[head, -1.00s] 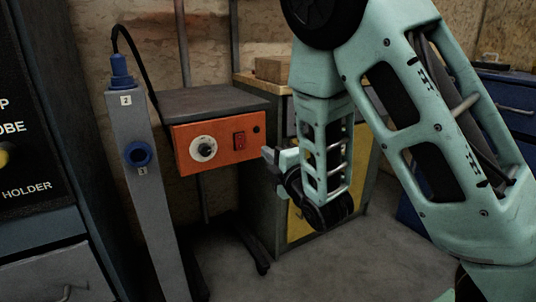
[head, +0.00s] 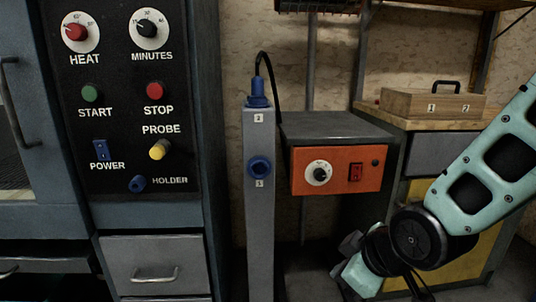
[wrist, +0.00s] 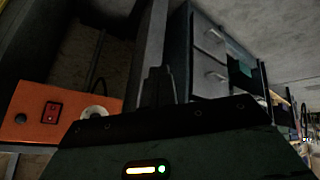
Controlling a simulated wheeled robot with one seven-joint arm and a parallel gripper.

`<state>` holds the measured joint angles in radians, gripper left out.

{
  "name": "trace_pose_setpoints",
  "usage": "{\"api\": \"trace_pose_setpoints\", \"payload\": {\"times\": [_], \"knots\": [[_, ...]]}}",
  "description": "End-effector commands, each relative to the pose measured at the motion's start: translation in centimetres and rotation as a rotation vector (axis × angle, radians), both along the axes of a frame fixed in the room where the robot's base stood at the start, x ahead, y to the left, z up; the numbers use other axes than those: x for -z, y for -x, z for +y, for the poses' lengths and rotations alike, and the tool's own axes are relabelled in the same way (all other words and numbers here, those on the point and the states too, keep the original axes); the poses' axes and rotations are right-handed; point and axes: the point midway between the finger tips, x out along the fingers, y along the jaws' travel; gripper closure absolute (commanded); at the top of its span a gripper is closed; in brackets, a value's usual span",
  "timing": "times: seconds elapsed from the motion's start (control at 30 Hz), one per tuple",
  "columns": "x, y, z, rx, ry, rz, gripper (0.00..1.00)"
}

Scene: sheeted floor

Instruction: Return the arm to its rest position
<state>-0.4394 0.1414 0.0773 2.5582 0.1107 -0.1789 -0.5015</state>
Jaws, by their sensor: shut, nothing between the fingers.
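My gripper (head: 350,258) is at the lower right of the head view, at the end of my mint-green arm, which comes in from the right edge. It is in front of and below the orange-fronted box (head: 337,170). Its fingers are small and dark there. In the wrist view the fingers (wrist: 158,88) stand together above the dark gripper body, with nothing between them. The orange box also shows at the left of the wrist view (wrist: 40,118).
A control panel (head: 122,110) with knobs and buttons stands at left above a drawer (head: 155,264). A grey post (head: 259,222) with a blue plug (head: 258,93) and blue socket stands beside the box. A wooden case (head: 420,104) sits on the bench at right.

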Motion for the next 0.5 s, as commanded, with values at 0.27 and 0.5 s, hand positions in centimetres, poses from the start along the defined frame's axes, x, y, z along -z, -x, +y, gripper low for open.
{"api": "trace_pose_setpoints", "payload": {"times": [0.27,0.5], "knots": [[-1.2,10.6,0.9,0.102,0.055,0.389,1.00],[-2.7,17.3,-0.7,0.209,0.187,0.582,1.00]]}}
